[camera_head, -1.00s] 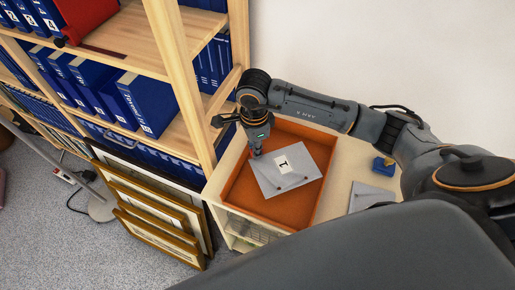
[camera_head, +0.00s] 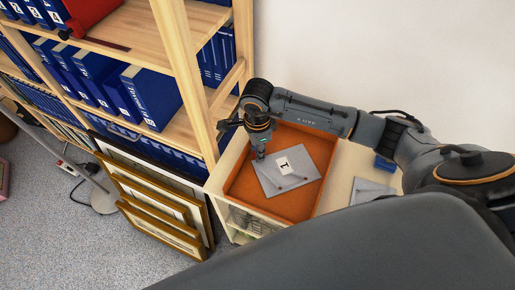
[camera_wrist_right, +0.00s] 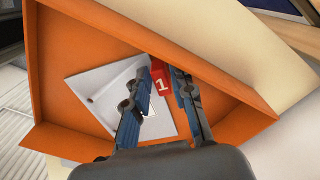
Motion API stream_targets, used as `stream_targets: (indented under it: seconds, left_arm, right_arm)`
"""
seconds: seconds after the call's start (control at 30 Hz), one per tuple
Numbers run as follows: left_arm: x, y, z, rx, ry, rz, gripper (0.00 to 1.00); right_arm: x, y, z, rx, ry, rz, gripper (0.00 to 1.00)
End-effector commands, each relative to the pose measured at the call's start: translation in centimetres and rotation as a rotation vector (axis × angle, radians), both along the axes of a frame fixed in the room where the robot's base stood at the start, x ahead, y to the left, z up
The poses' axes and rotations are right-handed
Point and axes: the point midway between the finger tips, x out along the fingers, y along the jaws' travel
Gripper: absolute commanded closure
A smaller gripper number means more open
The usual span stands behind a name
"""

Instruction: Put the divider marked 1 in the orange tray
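The divider marked 1 (camera_head: 300,177) is a grey sheet with a white label, lying within the orange tray (camera_head: 240,185). Its red tab with a white 1 (camera_wrist_right: 161,84) shows in the right wrist view. My right gripper (camera_head: 258,156) points down at the divider's upper left edge. In the wrist view its two fingers (camera_wrist_right: 165,72) stand slightly apart, with the tab showing between and just beyond them. Whether a finger touches the tab is hard to tell. My left gripper is not in view.
Another grey sheet (camera_head: 371,190) and a small blue object (camera_head: 384,165) are on the pale top right of the tray. A wooden shelf with blue binders (camera_head: 147,97) stands at left. Framed prints (camera_head: 160,210) lean below it. The wall is behind.

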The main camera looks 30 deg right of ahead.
Motion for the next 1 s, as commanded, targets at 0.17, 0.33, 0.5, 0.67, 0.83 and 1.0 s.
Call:
stream_targets:
  seconds: [0.17,0.33,0.5,0.67,0.83,1.0]
  left_arm:
    - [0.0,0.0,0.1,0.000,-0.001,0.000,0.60]
    - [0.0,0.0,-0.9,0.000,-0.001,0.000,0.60]
    - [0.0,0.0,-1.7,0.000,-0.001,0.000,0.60]
    - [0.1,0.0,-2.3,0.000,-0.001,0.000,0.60]
    - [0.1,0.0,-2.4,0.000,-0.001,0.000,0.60]
    - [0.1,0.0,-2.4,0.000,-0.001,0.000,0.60]
  right_arm:
    - [0.1,0.0,0.9,0.002,-0.004,0.001,0.76]
    - [0.2,0.0,4.1,0.001,-0.007,0.002,0.76]
    - [0.2,0.0,7.8,0.000,-0.008,0.002,0.76]
    - [0.2,0.0,10.6,0.001,-0.004,0.001,0.76]
    - [0.1,0.0,12.0,0.000,-0.001,0.000,0.76]
    - [0.0,0.0,12.3,0.000,0.000,0.000,0.76]
